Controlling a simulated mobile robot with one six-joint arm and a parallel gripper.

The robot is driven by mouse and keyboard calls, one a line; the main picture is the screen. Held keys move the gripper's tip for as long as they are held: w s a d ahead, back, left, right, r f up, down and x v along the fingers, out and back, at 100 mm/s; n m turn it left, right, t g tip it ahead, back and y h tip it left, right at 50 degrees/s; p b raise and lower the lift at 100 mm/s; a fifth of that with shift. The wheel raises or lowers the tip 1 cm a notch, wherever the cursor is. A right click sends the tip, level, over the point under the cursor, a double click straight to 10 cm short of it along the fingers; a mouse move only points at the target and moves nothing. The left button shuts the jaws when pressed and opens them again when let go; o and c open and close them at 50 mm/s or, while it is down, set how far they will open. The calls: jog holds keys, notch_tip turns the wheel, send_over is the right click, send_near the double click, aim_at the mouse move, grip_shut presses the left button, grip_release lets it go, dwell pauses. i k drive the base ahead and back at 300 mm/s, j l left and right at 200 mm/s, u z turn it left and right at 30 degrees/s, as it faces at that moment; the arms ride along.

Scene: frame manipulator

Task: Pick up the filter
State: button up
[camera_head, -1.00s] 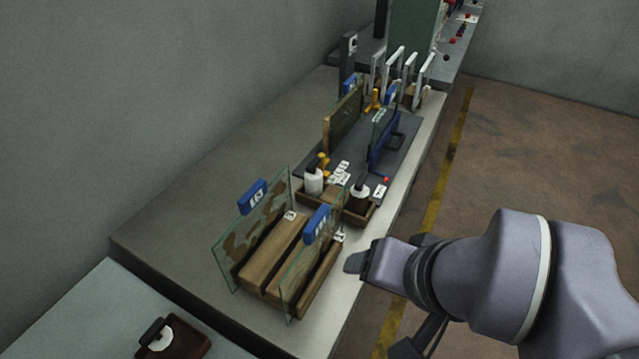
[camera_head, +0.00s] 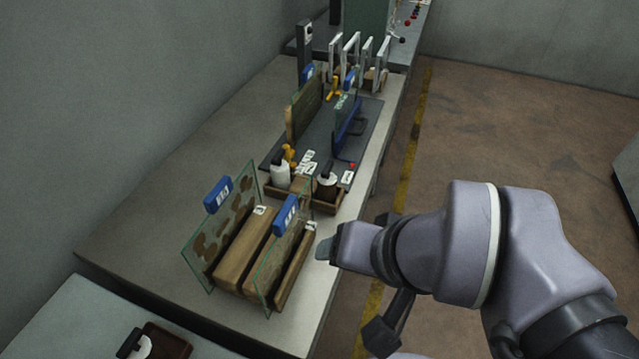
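Two upright glass panels with blue clips stand in slots of a wooden block on the grey bench. The left panel (camera_head: 207,240) has brown blotches and a blue clip (camera_head: 217,194). The right panel (camera_head: 278,262) is clearer, with its own blue clip (camera_head: 286,214). I cannot tell which thing is the filter. My gripper (camera_head: 325,249) is just right of the wooden block (camera_head: 243,255), near the bench's right edge, apart from both panels. It is seen from the side, so its opening is hidden.
Behind the block is a wooden tray (camera_head: 327,208) with bottles. Further back are a dark board (camera_head: 372,130), a brown upright panel (camera_head: 303,108) and white frames (camera_head: 366,62). A pale table (camera_head: 60,320) is at lower left.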

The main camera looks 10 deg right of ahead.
aim_at(280, 169)
jog(key=i+l, duration=0.35)
jog(key=i, duration=0.15)
jog(key=i+l+z, duration=0.1)
jog(key=i+l, duration=0.3)
jog(key=i, duration=0.15)
